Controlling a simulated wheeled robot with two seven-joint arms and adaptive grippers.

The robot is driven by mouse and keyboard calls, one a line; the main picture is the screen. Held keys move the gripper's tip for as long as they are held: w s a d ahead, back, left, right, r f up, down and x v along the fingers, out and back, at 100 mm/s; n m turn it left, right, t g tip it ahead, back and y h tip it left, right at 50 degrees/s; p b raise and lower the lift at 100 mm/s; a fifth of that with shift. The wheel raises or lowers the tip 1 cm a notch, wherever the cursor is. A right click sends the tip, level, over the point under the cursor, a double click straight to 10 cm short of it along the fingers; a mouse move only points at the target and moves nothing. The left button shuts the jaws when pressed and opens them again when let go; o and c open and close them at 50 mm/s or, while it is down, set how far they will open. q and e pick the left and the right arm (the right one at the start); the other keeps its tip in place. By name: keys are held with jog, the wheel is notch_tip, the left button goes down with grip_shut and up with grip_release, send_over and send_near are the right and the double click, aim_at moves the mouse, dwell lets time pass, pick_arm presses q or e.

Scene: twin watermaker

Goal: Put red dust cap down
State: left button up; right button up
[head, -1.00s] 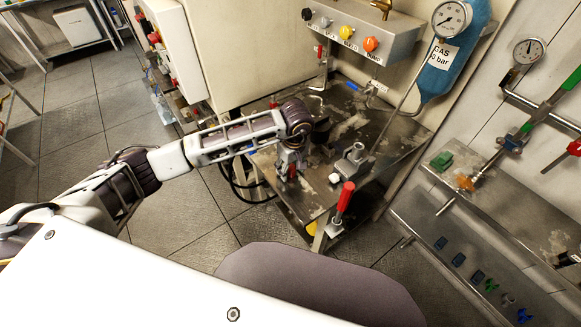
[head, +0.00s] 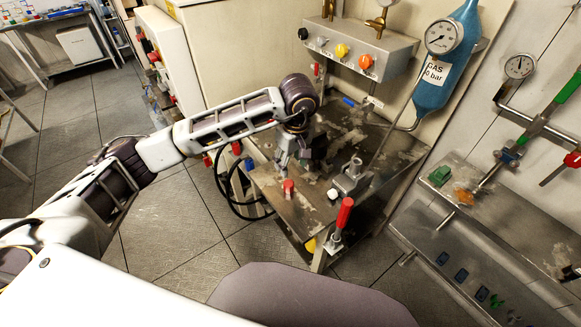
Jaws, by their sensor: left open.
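The red dust cap (head: 288,187) stands on the worn metal bench top (head: 302,212), near its left front edge. My left gripper (head: 290,163) is open and empty above and just behind the cap in the picture. There is a small gap between its fingers and the cap. The left arm comes in from the left, and its wrist hides part of the bench behind the gripper. My right gripper is not in view.
A metal fitting (head: 352,177) with a white knob (head: 333,195) stands right of the cap. A red-handled lever (head: 343,216) rises at the front corner. A valve panel (head: 357,52) and blue gas cylinder (head: 452,65) are behind. Black hoses hang at left.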

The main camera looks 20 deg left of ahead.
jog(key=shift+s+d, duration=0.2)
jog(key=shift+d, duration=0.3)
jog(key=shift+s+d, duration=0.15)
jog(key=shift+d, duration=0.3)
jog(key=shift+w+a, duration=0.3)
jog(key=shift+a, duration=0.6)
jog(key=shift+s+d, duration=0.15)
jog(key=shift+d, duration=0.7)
